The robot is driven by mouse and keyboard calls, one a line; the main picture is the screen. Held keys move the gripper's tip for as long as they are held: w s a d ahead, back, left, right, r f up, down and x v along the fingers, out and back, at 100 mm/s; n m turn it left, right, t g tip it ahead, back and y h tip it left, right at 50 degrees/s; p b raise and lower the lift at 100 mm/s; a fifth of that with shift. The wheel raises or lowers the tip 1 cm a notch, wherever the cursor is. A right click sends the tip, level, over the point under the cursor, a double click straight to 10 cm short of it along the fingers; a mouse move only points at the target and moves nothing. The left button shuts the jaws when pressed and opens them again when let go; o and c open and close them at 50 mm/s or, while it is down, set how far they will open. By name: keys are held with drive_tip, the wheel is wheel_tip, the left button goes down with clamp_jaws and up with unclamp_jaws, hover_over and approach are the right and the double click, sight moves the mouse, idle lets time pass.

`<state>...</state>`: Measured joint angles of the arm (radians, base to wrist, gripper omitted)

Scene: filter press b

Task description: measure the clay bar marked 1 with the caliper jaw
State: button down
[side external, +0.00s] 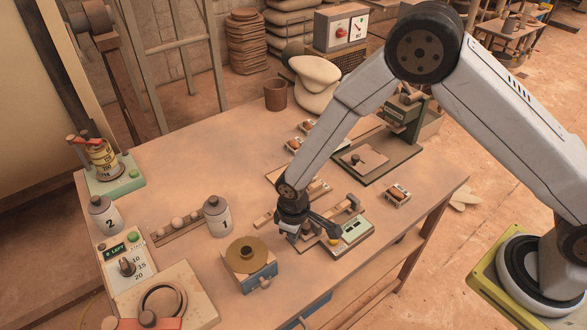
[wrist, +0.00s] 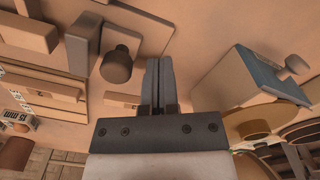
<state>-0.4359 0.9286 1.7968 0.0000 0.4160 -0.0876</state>
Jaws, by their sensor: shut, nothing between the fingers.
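My gripper (side external: 292,237) is shut and empty, pointing down over the middle of the table between the blue box and the caliper device. In the wrist view its two fingers (wrist: 158,82) lie together with nothing between them. The caliper device (side external: 357,231) with a green display stands just right of my gripper, partly hidden by it. In the wrist view a brown plate with a round knob (wrist: 117,66) lies left of the fingers. Bar-like pieces (wrist: 45,85) lie at the left edge there. I cannot read a mark 1 on any clay bar.
A blue box (side external: 258,275) with a round brass top stands close left of my gripper. Jars marked 1 (side external: 218,217) and 2 (side external: 105,216) stand farther left. A green press (side external: 402,115) stands behind on the right.

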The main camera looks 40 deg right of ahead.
sight(304, 227)
drive_tip(key=shift+d, duration=1.55)
idle(2.1)
drive_tip(key=shift+a, duration=0.45)
idle(0.5)
drive_tip(key=shift+r, duration=0.2)
wheel_tip(304, 227, up, 8)
drive_tip(key=shift+a+f, duration=0.2)
idle(1.5)
idle(0.4)
